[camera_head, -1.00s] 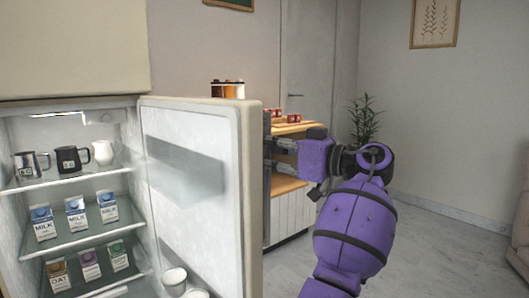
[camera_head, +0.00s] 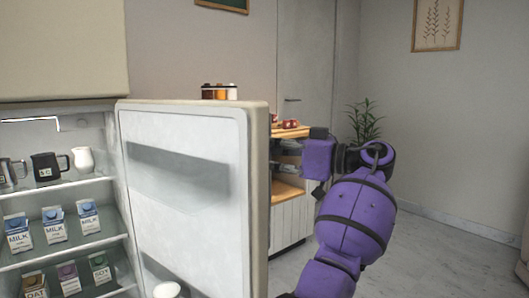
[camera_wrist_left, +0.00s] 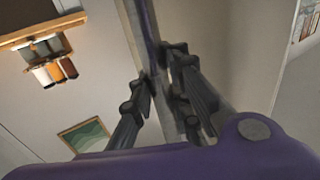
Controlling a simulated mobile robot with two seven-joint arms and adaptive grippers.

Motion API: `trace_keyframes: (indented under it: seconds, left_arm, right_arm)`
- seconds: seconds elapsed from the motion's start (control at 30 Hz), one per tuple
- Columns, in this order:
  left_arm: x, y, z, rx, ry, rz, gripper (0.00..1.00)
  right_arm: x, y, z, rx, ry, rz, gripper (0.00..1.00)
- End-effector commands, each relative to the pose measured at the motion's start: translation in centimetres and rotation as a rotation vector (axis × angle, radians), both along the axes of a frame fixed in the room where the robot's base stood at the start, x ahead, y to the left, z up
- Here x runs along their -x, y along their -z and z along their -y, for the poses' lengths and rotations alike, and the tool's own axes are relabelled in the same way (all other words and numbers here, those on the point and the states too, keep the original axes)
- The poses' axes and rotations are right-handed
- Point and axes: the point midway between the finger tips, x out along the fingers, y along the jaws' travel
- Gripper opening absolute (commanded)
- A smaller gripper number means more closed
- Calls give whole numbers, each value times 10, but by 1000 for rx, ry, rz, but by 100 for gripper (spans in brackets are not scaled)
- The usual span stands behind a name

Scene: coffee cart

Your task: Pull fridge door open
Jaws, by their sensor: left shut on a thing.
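The fridge door (camera_head: 185,180) stands wide open in the head view, its white inner face toward me. My left arm reaches past the door's free edge to its outer side. My left gripper shows in the head view (camera_head: 288,147), partly hidden by that edge. In the left wrist view the left gripper (camera_wrist_left: 160,75) has its fingers on either side of a long vertical bar, the door handle (camera_wrist_left: 149,38), and is shut on it. My right gripper is in neither view.
A plant (camera_head: 363,122) stands at the back. Floor at the right is clear.

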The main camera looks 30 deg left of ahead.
Motion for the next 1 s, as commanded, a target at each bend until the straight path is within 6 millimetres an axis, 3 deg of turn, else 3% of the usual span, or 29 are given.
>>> trace_keyframes:
  seconds: [0.1,0.13,0.3,0.67,0.83,1.0]
  left_arm:
    - [-1,2,5,1,9,-3,0]
    - [-1,2,6,1,9,-3,16]
    - [-1,1,4,1,7,-2,36]
    - [-1,0,6,0,4,-1,36]
    - [-3,0,31,0,7,-1,36]
    - [-7,-1,69,0,8,-2,36]
  right_arm:
    - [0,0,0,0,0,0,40]
    - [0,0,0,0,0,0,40]
    - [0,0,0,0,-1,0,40]
    - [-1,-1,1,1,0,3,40]
    - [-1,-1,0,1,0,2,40]
    - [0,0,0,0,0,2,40]
